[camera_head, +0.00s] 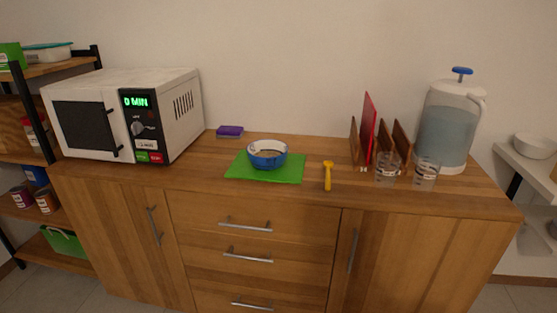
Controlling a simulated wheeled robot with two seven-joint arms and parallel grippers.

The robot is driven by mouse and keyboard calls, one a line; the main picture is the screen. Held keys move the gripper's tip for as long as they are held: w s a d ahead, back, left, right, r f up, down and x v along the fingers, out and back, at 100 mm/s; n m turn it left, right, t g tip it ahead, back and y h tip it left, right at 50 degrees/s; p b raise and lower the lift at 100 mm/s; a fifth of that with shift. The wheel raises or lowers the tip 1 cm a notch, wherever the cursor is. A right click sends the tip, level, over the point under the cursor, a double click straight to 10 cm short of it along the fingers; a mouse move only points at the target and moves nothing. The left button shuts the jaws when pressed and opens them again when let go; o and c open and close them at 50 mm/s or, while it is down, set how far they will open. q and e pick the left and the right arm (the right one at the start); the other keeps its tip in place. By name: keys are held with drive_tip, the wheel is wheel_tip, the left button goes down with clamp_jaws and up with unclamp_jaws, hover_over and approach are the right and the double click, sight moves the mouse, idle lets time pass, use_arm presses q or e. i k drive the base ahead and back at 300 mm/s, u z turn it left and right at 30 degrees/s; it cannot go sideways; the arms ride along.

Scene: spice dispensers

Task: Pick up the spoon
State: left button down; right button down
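A yellow spoon (327,176) lies on the wooden cabinet top, right of the green mat. Its wider end points to the back and its handle points toward the front edge. Nothing covers it. Neither of my grippers shows in the head view, so their state and their distance from the spoon cannot be seen.
A blue bowl (267,154) stands on the green mat (236,167) left of the spoon. Two glasses (387,170), a rack with boards (369,130) and a water dispenser (448,125) stand to the right. A microwave (125,115) is at the left.

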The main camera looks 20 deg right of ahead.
sight(328, 165)
drive_tip(key=k, duration=0.5)
drive_tip(key=z, duration=1.55)
drive_tip(key=i, duration=1.3)
drive_tip(key=u, duration=2.3)
